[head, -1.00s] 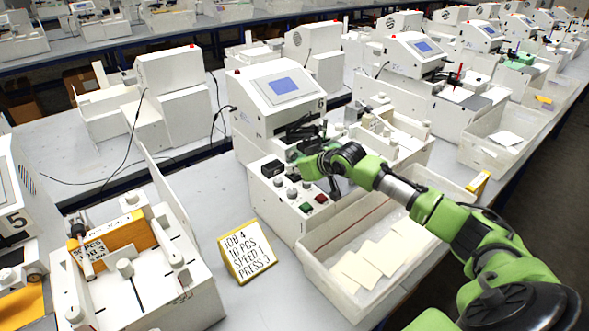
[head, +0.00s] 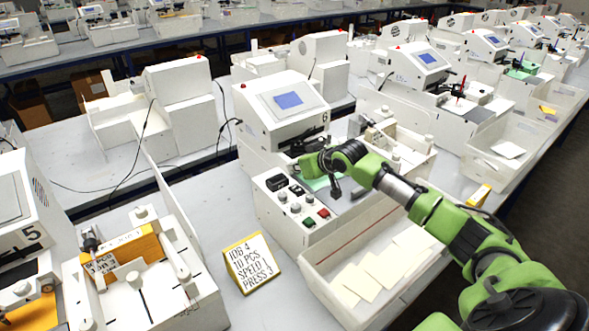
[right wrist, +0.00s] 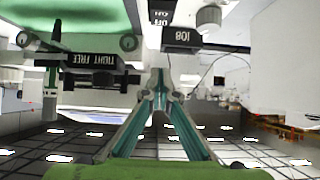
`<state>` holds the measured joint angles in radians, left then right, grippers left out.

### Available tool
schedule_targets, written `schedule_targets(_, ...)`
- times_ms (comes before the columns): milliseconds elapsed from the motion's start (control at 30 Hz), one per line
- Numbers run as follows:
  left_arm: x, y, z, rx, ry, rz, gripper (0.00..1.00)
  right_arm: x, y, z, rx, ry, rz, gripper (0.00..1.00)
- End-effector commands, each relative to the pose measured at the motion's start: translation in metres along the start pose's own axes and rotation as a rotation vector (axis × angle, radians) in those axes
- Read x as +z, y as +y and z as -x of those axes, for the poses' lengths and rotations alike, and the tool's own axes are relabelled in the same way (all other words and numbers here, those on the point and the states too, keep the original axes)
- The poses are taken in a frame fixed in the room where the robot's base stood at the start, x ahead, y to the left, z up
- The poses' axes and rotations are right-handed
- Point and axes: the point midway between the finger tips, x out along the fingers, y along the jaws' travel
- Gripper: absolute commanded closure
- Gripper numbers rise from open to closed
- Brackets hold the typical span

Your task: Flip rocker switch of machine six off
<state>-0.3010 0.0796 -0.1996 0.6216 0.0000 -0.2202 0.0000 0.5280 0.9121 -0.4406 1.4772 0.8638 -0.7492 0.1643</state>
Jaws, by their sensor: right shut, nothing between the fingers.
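Machine six (head: 262,118) is a white box with a blue screen and a "6" on its front. Its front panel holds a black rocker-like block (head: 276,182), knobs, and green (head: 310,223) and red (head: 323,213) buttons. I cannot tell which way the rocker is set. My right gripper (head: 335,192) is above the machine's front part, to the right of the block and apart from it. In the right wrist view its fingers (right wrist: 160,92) are shut with nothing between them. Upside-down ON/OFF lettering (right wrist: 161,22) shows beyond the tips. My left gripper is out of view.
A white bin (head: 345,262) with cream cards lies right of the panel. A yellow-edged job sign (head: 251,262) stands in front of machine six. Machine five (head: 22,205) is at the left edge. A black TIGHT/FREE part (right wrist: 92,60) is near the fingers.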

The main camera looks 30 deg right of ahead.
Motion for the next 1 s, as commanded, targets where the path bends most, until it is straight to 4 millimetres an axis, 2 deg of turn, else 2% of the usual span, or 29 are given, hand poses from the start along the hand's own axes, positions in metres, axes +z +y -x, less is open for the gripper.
schedule_targets(33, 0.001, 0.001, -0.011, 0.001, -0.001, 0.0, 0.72, 0.003, 0.002, 0.008, 0.004, 0.0, 0.008, 1.0)
schedule_targets(100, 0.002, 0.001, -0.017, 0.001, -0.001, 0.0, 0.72, -0.002, 0.003, 0.023, 0.005, 0.002, 0.009, 1.0)
schedule_targets(300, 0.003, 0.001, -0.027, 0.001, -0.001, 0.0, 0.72, -0.014, 0.002, 0.061, 0.005, 0.0, 0.007, 1.0)
schedule_targets(400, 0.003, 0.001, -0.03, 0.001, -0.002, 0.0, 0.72, -0.019, 0.002, 0.073, 0.005, 0.0, 0.005, 1.0)
schedule_targets(600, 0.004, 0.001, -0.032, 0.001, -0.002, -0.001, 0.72, -0.022, 0.001, 0.083, 0.003, -0.002, 0.004, 1.0)
schedule_targets(1000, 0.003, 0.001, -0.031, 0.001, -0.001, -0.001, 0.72, -0.023, 0.001, 0.083, 0.003, -0.001, 0.003, 1.0)
